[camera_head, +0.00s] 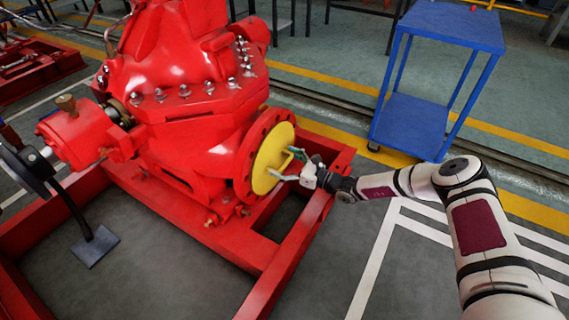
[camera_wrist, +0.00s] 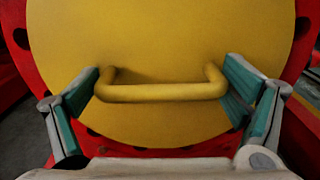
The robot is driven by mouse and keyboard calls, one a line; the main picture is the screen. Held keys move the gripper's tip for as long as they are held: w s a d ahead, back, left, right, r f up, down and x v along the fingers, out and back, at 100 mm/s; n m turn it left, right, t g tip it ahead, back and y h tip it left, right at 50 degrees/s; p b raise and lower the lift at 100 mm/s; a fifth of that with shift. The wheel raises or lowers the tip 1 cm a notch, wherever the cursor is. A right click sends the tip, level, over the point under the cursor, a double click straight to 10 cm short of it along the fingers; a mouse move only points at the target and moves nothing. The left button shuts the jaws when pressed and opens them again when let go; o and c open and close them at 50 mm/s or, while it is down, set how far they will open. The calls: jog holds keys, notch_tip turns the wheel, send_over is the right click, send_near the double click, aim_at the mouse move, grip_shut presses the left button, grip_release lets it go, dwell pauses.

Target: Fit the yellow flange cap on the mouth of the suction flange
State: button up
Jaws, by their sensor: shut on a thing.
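The yellow flange cap (camera_head: 271,160) is a round disc with a bar handle, and it stands upright at the red suction flange (camera_head: 246,160) of the pump. In the wrist view the cap (camera_wrist: 165,45) fills the middle, with the red flange rim (camera_wrist: 38,35) and its dark bolt holes showing around it. My gripper (camera_head: 294,167) is at the cap's handle. In the wrist view its two green-padded fingers (camera_wrist: 162,90) are at the two ends of the handle (camera_wrist: 160,92), shut on it. The cap hides the flange mouth; I cannot tell whether any gap is left behind it.
The red pump (camera_head: 185,110) stands on a red frame (camera_head: 262,255), whose rail passes below the flange. A blue trolley (camera_head: 455,25) stands at the back right. The marked floor (camera_head: 370,235) right of the frame is clear.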

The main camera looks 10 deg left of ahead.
jog(key=shift+w+a, duration=0.1)
jog(key=shift+a, duration=0.1)
jog(key=o, duration=1.1)
jog(key=shift+c, duration=0.2)
jog(key=shift+d, duration=0.1)
jog(key=shift+d, duration=0.35)
jog(key=shift+p+v, duration=1.1)
jog(key=shift+v, duration=2.25)
jog(key=p+v, duration=0.1)
jog(key=v, duration=0.5)
